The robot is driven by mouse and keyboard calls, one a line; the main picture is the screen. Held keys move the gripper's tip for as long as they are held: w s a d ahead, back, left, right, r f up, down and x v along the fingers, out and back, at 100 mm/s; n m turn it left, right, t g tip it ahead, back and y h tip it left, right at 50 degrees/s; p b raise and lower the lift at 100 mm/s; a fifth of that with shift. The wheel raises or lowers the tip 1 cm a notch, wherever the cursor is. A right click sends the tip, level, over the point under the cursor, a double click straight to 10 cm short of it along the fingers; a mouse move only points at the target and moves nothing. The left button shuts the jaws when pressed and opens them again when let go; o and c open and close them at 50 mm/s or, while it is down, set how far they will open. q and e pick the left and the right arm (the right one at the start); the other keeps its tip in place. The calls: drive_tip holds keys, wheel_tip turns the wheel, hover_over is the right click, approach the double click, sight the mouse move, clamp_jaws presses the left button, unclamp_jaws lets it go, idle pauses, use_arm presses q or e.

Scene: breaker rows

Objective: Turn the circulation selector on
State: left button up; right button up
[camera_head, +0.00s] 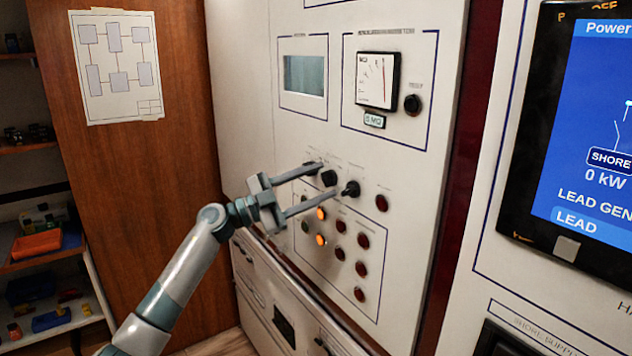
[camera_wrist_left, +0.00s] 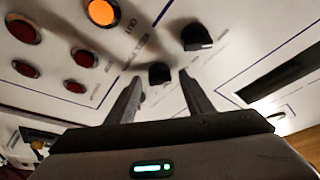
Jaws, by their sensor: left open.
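Black selector knobs sit in a row on the white panel; their labels are too small to read, so I cannot tell which is the circulation selector. The middle knob (camera_head: 329,178) lies between the fingertips of my left gripper (camera_head: 326,180), which is open. In the left wrist view a black knob (camera_wrist_left: 159,73) shows between the fingertips of the same gripper (camera_wrist_left: 160,79), with a gap on both sides. Another knob (camera_head: 351,188) is just right of the lower fingertip. A third knob (camera_head: 312,168) is partly hidden by the upper finger. My right gripper is not in view.
Below the knobs are lit orange lamps (camera_head: 320,240) and several dark red lamps (camera_head: 363,240). Above are a display (camera_head: 303,76), a dial gauge (camera_head: 377,80) and a separate knob (camera_head: 413,104). A large screen (camera_head: 590,130) stands at right, shelves (camera_head: 35,265) at left.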

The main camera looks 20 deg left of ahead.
use_arm(q)
drive_tip(key=c, duration=1)
drive_tip(key=shift+c, duration=0.2)
drive_tip(key=shift+m, duration=0.5)
drive_tip(key=m+g, duration=0.1)
drive_tip(key=m, duration=0.1)
drive_tip(key=m+g+y, duration=0.1)
drive_tip(key=m, duration=0.2)
drive_tip(key=m+g+b, duration=0.1)
drive_tip(key=m, duration=0.2)
drive_tip(key=shift+a+r, duration=0.15)
drive_tip(key=shift+r, duration=0.15)
drive_tip(key=m+g+y, duration=0.1)
drive_tip(key=m+y, duration=0.1)
drive_tip(key=m, duration=0.3)
drive_tip(key=shift+r, duration=0.15)
drive_tip(key=m+y, duration=0.2)
drive_tip(key=m, duration=0.1)
drive_tip(key=shift+r, duration=0.1)
